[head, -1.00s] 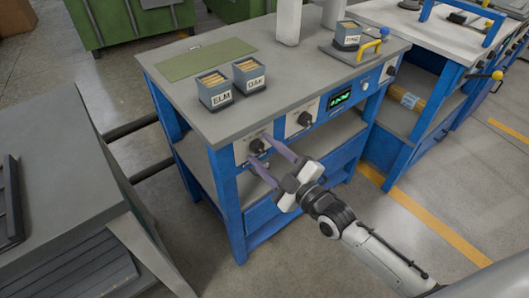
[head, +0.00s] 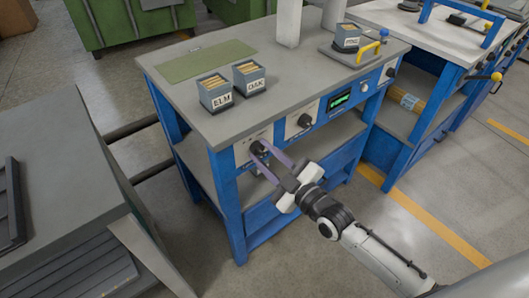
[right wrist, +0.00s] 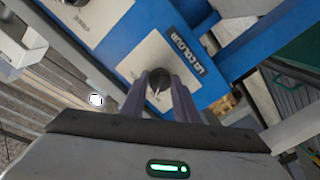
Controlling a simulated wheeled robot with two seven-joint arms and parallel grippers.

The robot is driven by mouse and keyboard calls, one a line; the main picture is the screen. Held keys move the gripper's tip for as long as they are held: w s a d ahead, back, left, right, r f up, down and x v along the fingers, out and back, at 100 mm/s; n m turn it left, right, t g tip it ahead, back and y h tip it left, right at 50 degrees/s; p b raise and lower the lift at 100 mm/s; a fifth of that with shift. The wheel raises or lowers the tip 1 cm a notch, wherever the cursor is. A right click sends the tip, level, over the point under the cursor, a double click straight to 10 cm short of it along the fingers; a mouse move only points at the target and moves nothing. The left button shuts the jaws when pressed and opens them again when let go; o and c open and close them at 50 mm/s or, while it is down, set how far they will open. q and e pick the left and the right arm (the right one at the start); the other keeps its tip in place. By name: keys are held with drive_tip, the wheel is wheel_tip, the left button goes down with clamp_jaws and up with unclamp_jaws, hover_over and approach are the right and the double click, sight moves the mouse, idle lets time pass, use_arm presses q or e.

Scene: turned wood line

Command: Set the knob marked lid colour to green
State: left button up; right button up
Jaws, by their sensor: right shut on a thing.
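The knob marked lid colour (right wrist: 157,86) is a dark round knob on a pale plate in the blue front panel. Its label (right wrist: 186,50) reads "LID COLOUR" in the right wrist view. In the head view the plate (head: 241,152) is at the left end of the workbench front. My right gripper (head: 259,150) is shut on this knob, a finger on either side of it. The fingers (right wrist: 160,90) also show around the knob in the right wrist view. The plate's setting marks are too small to read. My left gripper is not in view.
A second knob (head: 304,120) and a green-lit display (head: 340,100) are further right on the panel. Boxes marked ELM (head: 215,93) and OAK (head: 249,79) stand on the grey bench top (head: 290,82). A grey table (head: 60,170) stands at left.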

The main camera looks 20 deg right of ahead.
drive_tip(key=m+p, duration=0.1)
drive_tip(key=m, duration=0.5)
drive_tip(key=shift+p, duration=0.4)
drive_tip(key=m, duration=0.6)
drive_tip(key=shift+m, duration=0.3)
drive_tip(key=o, duration=1.1)
drive_tip(key=shift+c, duration=0.2)
drive_tip(key=v, duration=1)
drive_tip(key=shift+s+p, duration=0.2)
drive_tip(key=shift+p, duration=0.25)
